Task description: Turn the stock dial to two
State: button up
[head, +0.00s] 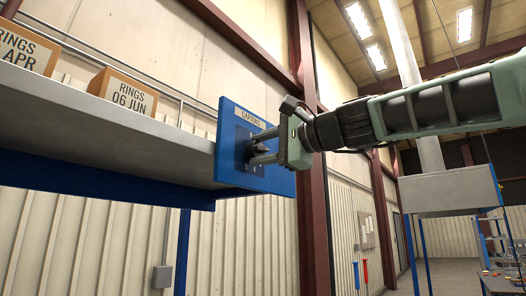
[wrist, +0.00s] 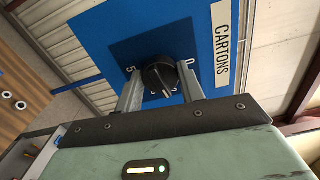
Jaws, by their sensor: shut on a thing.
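The stock dial is a round black knob (wrist: 160,76) on a dark blue square plate, set on a blue panel (head: 229,120) labelled "CARTONS". In the wrist view the knob sits between the two fingers of my gripper (wrist: 159,86). A pale pointer mark shows on the knob's lower right. Small white markings stand around the knob, partly hidden by the fingers; I cannot read them all. In the head view my gripper (head: 262,147) reaches the panel from the right and is shut on the knob, which is mostly hidden there.
The panel is fixed at the end of a grey shelf (head: 110,133) on a blue frame. Boxes labelled "RINGS" (head: 124,92) stand on the shelf. A red-brown steel column (head: 313,180) stands behind the panel. A grey hood (head: 449,188) hangs at the right.

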jog(key=o, duration=1)
jog(key=shift+c, duration=0.2)
jog(key=b+v, duration=0.6)
jog(key=v, duration=1.1)
jog(key=shift+d+b, duration=0.2)
jog(key=shift+b, duration=0.1)
jog(key=shift+s+f, duration=0.1)
jog(key=shift+s, duration=0.05)
